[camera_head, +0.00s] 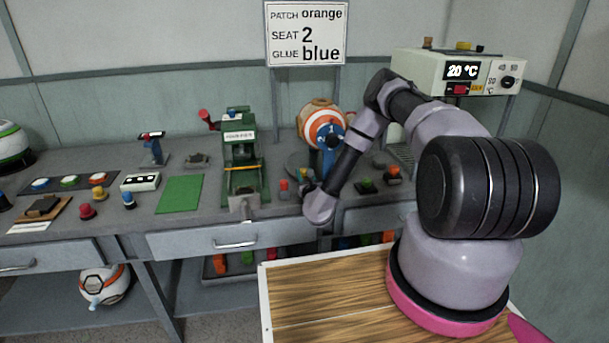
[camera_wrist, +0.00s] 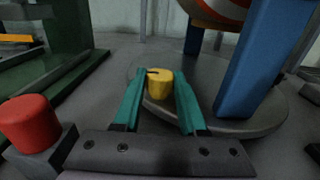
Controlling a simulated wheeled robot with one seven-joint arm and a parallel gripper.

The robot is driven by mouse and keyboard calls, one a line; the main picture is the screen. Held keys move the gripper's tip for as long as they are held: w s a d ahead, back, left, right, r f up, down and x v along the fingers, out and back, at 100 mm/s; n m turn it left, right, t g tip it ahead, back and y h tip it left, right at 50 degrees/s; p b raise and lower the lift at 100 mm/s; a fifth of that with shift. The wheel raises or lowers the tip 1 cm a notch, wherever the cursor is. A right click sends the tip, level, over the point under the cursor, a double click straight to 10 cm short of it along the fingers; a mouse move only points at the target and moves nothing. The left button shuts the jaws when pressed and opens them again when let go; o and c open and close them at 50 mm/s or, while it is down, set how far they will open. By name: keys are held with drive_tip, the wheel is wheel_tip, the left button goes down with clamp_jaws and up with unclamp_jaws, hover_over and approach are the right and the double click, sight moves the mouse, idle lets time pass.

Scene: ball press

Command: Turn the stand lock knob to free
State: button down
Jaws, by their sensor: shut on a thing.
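The stand lock knob (camera_wrist: 160,85) is a short yellow cylinder at the front edge of the stand's round grey base (camera_wrist: 235,122). A small dark pointer on its top points left in the wrist view. My gripper (camera_wrist: 159,88) has its two teal fingers on either side of the knob, shut on it. The stand's blue post (camera_wrist: 258,55) rises to the right of the knob. The stand holds an orange and white ball (camera_head: 322,122) above the base. Any lock markings are not readable.
A red button (camera_wrist: 28,122) on a grey block stands left of my gripper. The green press (camera_head: 241,160) is further left on the grey bench. A sign (camera_head: 306,32) hangs behind, and a temperature box (camera_head: 460,72) stands at the right.

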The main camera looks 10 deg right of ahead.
drive_tip(key=shift+y, duration=0.3)
drive_tip(key=n+y, duration=0.2)
drive_tip(key=y, duration=0.1)
drive_tip(key=shift+d+n, duration=0.3)
drive_tip(key=shift+n, duration=0.1)
drive_tip(key=shift+w+d+n+g+y, duration=0.1)
drive_tip(key=shift+n+g+y, duration=0.55)
drive_tip(key=shift+y, duration=0.55)
drive_tip(key=shift+n+g+y, duration=0.45)
drive_tip(key=shift+n+y, duration=0.3)
drive_tip(key=shift+y, duration=0.75)
drive_tip(key=shift+c, duration=2.2)
unclamp_jaws()
